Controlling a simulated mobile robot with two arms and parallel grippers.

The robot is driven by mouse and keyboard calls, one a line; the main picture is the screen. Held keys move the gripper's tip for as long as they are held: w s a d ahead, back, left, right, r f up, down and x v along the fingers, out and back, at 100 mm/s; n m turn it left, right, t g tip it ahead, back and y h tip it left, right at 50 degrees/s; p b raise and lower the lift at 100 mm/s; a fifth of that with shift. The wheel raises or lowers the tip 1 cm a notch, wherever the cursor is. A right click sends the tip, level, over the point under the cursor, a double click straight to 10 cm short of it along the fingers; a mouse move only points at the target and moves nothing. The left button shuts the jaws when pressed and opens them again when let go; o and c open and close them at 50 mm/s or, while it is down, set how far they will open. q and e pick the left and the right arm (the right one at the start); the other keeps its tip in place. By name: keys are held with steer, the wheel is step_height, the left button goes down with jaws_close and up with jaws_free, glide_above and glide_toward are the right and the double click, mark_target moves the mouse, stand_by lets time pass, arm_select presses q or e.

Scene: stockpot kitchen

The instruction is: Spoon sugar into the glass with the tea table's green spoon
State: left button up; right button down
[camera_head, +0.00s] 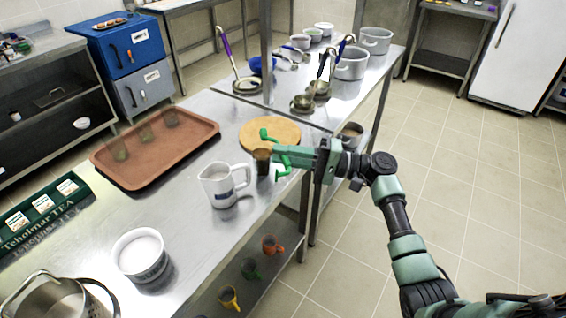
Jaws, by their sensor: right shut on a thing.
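My right gripper (277,155) reaches in from the right over the near steel table. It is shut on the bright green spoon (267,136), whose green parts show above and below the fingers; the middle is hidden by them. A small brown cup (262,163) stands by the fingertips; I cannot tell whether the spoon touches it. A white bowl (139,252) filled with white sugar stands at the near left. My left gripper is not in view.
A white pitcher (222,186) stands between the bowl and the gripper. A round wooden board (285,127) lies behind the gripper. A green tea box (38,217) and a steel pot (55,299) are at left. Colored cups (270,245) sit on the lower shelf.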

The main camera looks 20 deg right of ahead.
steer(key=shift+f+m+t+y+b, duration=0.55)
steer(key=shift+y+b, duration=0.25)
steer(key=shift+b, duration=0.8)
steer(key=shift+d+r+m+t+y+b, duration=0.15)
steer(key=shift+m+t+y+b, duration=0.25)
steer(key=shift+b, duration=0.45)
steer(key=shift+r+n+g, duration=0.1)
steer(key=shift+n+g, duration=0.15)
stand_by(0.6)
steer(key=r+n+g+h, duration=0.1)
steer(key=h, duration=0.1)
steer(key=shift+n+g+h, duration=0.3)
steer(key=shift+n+h, duration=0.1)
steer(key=h, duration=0.1)
steer(key=n+g+h, duration=0.1)
steer(key=r+h, duration=0.1)
steer(key=shift+a+h, duration=0.3)
steer(key=shift+a, duration=0.05)
steer(key=a+r+n+g+h, duration=0.2)
steer(key=a+r+n+h, duration=0.1)
steer(key=h, duration=1)
steer(key=shift+w+a+r+n+g, duration=0.15)
steer(key=shift+a+r+n+g, duration=0.2)
steer(key=shift+r, duration=0.55)
